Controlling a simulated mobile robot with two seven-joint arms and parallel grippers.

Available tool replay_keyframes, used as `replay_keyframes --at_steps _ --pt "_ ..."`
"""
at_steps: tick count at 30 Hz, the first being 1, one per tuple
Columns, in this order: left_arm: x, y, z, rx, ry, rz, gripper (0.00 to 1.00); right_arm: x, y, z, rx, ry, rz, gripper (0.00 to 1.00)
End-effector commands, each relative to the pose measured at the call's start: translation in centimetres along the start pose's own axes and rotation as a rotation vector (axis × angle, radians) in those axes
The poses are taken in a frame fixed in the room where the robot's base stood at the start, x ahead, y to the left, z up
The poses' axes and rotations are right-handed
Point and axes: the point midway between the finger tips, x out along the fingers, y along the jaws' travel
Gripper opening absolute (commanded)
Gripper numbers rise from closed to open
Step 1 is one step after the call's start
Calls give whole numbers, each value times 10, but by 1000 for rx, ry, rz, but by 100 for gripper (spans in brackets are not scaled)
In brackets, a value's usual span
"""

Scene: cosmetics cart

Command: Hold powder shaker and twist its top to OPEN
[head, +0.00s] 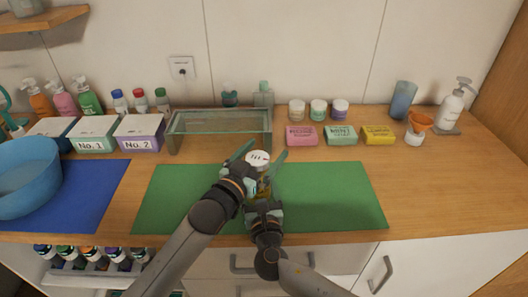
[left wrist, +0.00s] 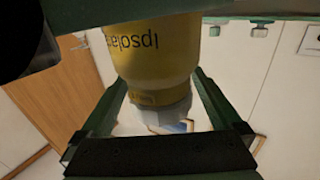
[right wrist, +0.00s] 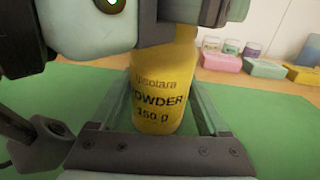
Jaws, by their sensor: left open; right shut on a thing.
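The powder shaker has a yellow body (head: 264,188) and a white top (head: 257,158) with dark holes. It stands upright over the green mat (head: 330,195). My right gripper (head: 264,198) is shut on its body; the right wrist view shows the label "POWDER 150 g" on the yellow body (right wrist: 158,100) between the fingers. My left gripper (head: 259,156) is open, with one finger on each side of the white top. In the left wrist view the pale top (left wrist: 165,115) sits between the spread fingers. Whether the shaker's base touches the mat is hidden.
A glass box (head: 220,122) stands just behind the left gripper. Pink, mint and yellow soap boxes (head: 341,135) and small jars (head: 318,110) stand at the back right. A blue bowl (head: 25,180) is at the left. The mat's right part is clear.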

Motion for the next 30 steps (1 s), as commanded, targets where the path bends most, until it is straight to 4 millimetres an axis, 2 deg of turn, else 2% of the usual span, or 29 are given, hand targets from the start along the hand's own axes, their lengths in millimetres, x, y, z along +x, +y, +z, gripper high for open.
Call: replay_keyframes --at_steps 5,12,16,21,30 --pt "0 0 -21 1 5 1 99 0 -2 -1 -1 2 -3 17" --pt "0 0 -69 2 8 1 99 0 -2 -1 -1 2 -4 17" --pt "0 0 -88 1 7 1 99 0 -2 -1 -1 2 -4 17" --pt "0 0 -99 0 3 1 99 0 -2 -1 -1 2 -4 17" --pt "0 0 -101 0 3 1 98 0 -2 -1 -1 1 -4 17"
